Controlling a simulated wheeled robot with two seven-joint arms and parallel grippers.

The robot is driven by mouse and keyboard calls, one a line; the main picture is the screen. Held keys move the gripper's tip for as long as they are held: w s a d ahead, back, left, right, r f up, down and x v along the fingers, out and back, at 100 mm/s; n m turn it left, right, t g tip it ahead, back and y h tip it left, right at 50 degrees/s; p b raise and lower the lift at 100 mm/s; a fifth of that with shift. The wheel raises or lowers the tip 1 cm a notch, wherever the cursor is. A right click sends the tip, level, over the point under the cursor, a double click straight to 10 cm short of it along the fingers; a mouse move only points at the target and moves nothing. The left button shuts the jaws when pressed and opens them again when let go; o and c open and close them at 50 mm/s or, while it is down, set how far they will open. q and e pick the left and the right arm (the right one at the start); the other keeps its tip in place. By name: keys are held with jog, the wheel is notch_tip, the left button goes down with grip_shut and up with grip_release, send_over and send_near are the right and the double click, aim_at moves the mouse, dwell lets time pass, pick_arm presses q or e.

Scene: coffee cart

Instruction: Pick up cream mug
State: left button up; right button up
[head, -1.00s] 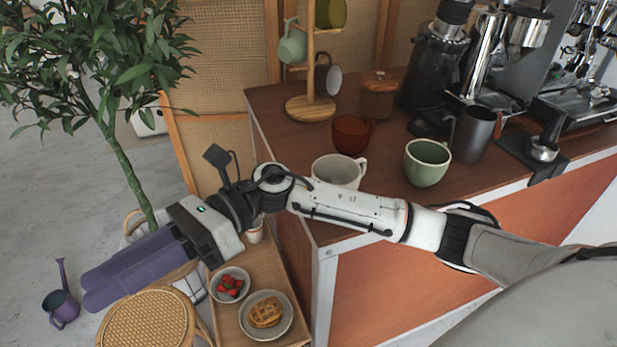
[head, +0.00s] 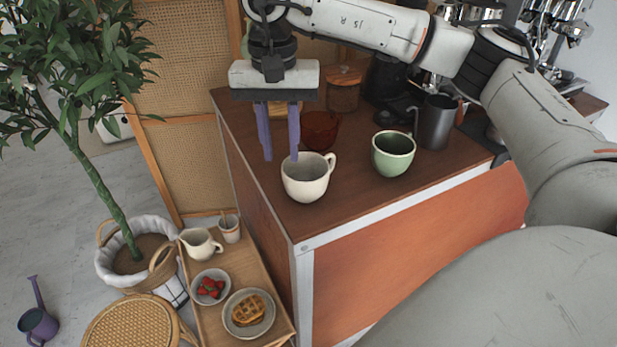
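The cream mug (head: 306,184) stands upright on the brown cart top, near its front left corner, with its handle to the right. My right gripper (head: 280,157) points down over the mug's left side. Its two purple fingers are apart: one is left of the mug, the other overlaps the mug's left rim. I cannot tell whether that finger is inside the mug or touching it. Nothing is held between the fingers. My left gripper is not in view.
A green mug (head: 393,154) stands right of the cream mug, and a dark red glass (head: 320,130) behind it. A dark metal pitcher (head: 435,122) and a wooden-lidded jar (head: 343,92) stand farther back. A low tray table (head: 233,262) with food sits below left.

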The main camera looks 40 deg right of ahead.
aim_at(284, 169)
jog(key=shift+d+f+p, duration=0.15)
jog(key=shift+f+p, duration=0.1)
jog(key=shift+f, duration=1.3)
jog(key=shift+d+f+p, duration=0.1)
jog(key=shift+f+p, duration=0.15)
jog(key=shift+f, duration=1.25)
grip_shut()
